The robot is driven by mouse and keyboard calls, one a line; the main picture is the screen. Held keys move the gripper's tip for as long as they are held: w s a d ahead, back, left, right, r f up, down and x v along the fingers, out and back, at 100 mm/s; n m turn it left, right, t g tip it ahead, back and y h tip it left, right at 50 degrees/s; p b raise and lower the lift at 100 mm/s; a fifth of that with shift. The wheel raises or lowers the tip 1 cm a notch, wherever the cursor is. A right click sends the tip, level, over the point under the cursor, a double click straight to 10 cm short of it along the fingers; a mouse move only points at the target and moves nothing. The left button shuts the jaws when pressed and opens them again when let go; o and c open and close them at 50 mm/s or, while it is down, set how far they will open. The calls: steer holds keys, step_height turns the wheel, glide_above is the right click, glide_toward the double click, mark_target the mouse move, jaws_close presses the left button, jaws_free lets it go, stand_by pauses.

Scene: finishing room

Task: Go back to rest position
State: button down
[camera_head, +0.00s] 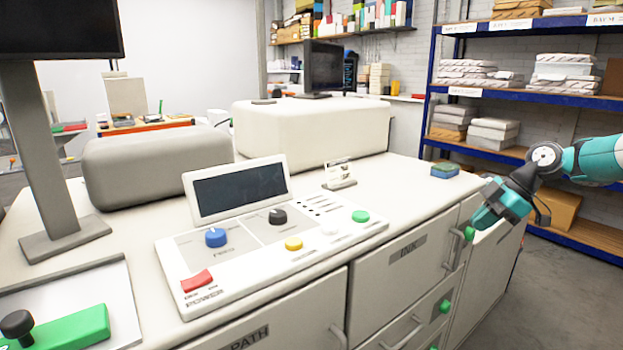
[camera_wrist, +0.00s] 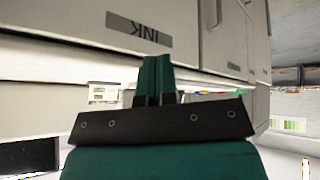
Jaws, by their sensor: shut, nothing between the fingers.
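My gripper (camera_head: 478,222) is teal and black.
A control panel (camera_head: 270,248) with a screen and coloured knobs stands on the machine top. Blue shelving (camera_head: 429,110) with paper stacks stands behind the arm. Open floor (camera_head: 545,290) lies at the lower right.

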steer(key=s+a+r+m+g, duration=0.1)
steer(key=s+a+r+m, duration=0.2)
steer(key=s+a+r, duration=0.55)
steer(key=s+a+r+m, duration=0.15)
steer(key=s+a, duration=0.45)
steer(key=a, duration=0.7)
steer(key=s+a+f+m+h, duration=0.1)
steer(key=s+a+f+m, duration=0.1)
steer(key=s, duration=0.9)
steer(key=s+a+f+m+g+h, duration=0.1)
steer(key=s+a+f+m, duration=0.1)
steer(key=s, duration=0.9)
steer(key=shift+m, duration=0.75)
steer(key=shift+s+a, duration=0.1)
